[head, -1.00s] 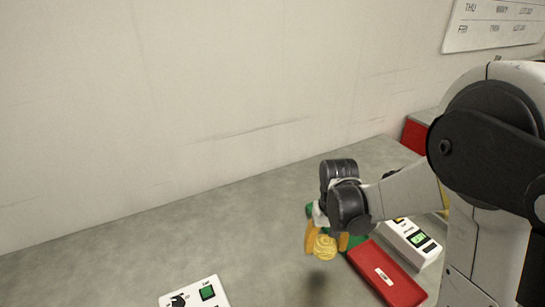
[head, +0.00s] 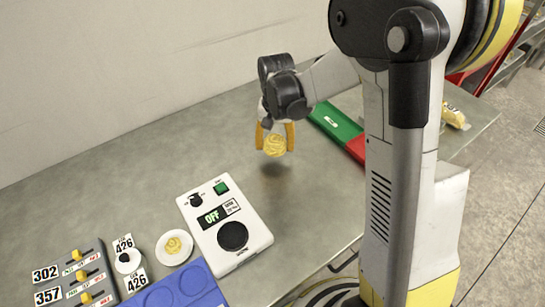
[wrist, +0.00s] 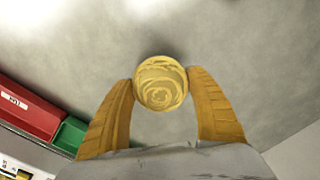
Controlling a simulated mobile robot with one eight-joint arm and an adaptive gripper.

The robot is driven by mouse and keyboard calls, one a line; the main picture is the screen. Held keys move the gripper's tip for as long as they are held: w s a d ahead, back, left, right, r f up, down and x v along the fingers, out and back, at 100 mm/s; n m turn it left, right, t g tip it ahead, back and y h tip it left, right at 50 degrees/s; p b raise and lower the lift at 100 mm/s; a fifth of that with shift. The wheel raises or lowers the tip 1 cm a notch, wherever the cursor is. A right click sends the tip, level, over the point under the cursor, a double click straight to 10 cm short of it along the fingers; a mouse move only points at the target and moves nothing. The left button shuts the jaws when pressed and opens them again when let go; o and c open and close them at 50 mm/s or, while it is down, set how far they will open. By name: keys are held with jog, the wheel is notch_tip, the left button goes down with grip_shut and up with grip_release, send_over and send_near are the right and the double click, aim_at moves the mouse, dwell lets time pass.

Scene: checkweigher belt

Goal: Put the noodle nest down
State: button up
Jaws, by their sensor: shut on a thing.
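The noodle nest (head: 275,146) is a round yellow coil. My gripper (head: 275,138) has orange fingers and is shut on it, holding it above the grey table with a shadow on the tabletop below. In the wrist view the noodle nest (wrist: 160,83) sits between the two fingertips, with bare grey surface around it. A second, smaller yellow nest (head: 174,245) lies on a white round dish (head: 175,258) at the lower left of the head view.
A white device (head: 225,228) with a black round pad and a display reading OFF stands front centre. Left of it are a blue tray (head: 188,288) and a switch panel (head: 78,276). Green (head: 335,121) and red (head: 356,148) items lie right of my gripper. The table (head: 120,190) is clear toward the wall.

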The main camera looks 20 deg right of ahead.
aim_at(273, 159)
jog(key=shift+w+a+f, duration=0.1)
jog(key=shift+a+f, duration=0.15)
jog(key=shift+f, duration=0.25)
jog(key=shift+f+b, duration=1)
jog(key=shift+f, duration=0.65)
jog(key=shift+f, duration=0.2)
jog(key=o, duration=1.4)
jog(key=shift+r, duration=0.1)
